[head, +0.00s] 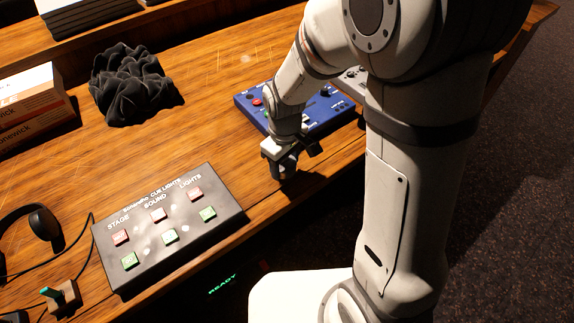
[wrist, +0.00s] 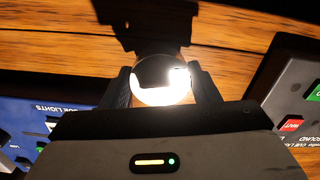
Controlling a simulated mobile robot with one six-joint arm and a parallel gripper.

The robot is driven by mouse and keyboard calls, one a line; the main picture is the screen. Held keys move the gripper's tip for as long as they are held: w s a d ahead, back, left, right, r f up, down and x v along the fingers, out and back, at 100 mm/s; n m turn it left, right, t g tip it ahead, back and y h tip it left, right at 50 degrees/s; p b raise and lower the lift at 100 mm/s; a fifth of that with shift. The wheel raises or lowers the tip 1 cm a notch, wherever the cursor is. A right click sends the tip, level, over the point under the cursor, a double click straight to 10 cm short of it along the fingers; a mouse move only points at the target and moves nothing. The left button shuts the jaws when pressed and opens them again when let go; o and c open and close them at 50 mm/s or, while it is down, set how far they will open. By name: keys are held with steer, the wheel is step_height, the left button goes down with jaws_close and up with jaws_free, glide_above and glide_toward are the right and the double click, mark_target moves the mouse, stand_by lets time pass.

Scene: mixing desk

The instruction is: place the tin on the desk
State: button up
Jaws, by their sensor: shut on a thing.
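The tin (wrist: 160,92) shows in the wrist view as a small round thing with a glaringly bright top, between the two fingers of my gripper (wrist: 164,80). The gripper is shut on it. In the head view my gripper (head: 287,152) points down over the front part of the wooden desk (head: 215,140), between the dark cue-light box and the blue box. The tin shows there only as a small dark shape (head: 284,170) under the fingers. I cannot tell whether its base touches the desk.
The dark cue-light box (head: 143,251) with red and green buttons lies left of the gripper. A blue control box (head: 318,119) lies behind it to the right. A crumpled dark cloth (head: 130,84), cartons (head: 30,105) and headphones (head: 45,222) lie farther left. Bare wood shows around the gripper.

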mark_target(285, 163)
steer(key=shift+f, duration=1.3)
steer(key=shift+f, duration=0.1)
steer(key=shift+f, duration=0.15)
steer(key=o, duration=1)
step_height(285, 163, up, 13)
steer(key=shift+f+p, duration=0.2)
steer(key=shift+p, duration=0.1)
steer(key=s+d+r+m+t, duration=0.2)
steer(key=s+d+r+m, duration=0.4)
steer(key=s+d+m, duration=0.3)
steer(key=s+d, duration=0.2)
steer(key=d, duration=0.2)
steer(key=shift+t, duration=0.3)
